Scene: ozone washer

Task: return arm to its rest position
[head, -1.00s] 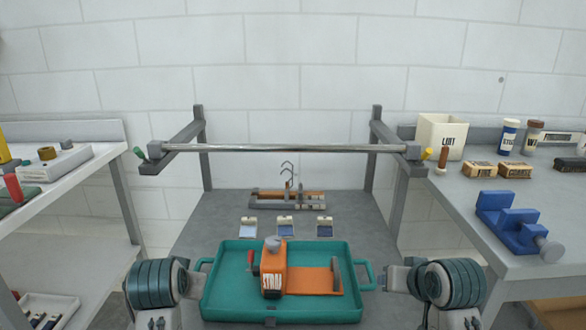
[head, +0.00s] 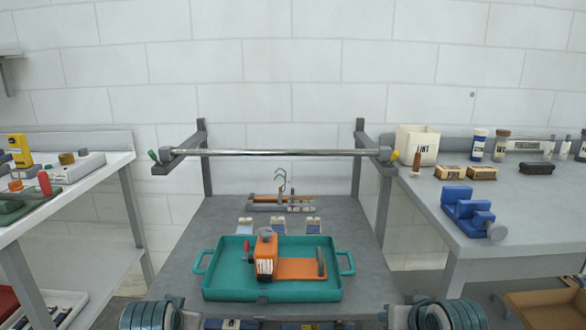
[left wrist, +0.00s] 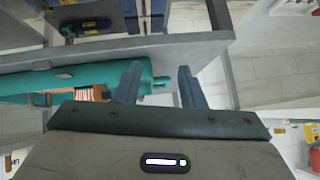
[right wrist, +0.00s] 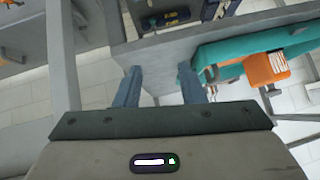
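My left gripper shows in the left wrist view (left wrist: 157,84), with its two blue fingers apart and nothing between them. My right gripper shows in the right wrist view (right wrist: 163,88), also with fingers apart and empty. In the head view only my arms show at the bottom edge; the fingertips are not visible there. A teal tray (head: 215,272) with side handles sits on the grey table between the arms. An orange device (head: 266,262) with a grey knob and a flat orange base stands in the tray. Both grippers are apart from the tray.
A metal bar (head: 290,152) spans two posts above the table (head: 355,225). Behind the tray are small cards (head: 278,227) and a wooden rack with hooks (head: 282,200). A right bench holds a blue vise (head: 466,212) and a white bin (head: 418,147). A left bench holds a yellow box (head: 18,150).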

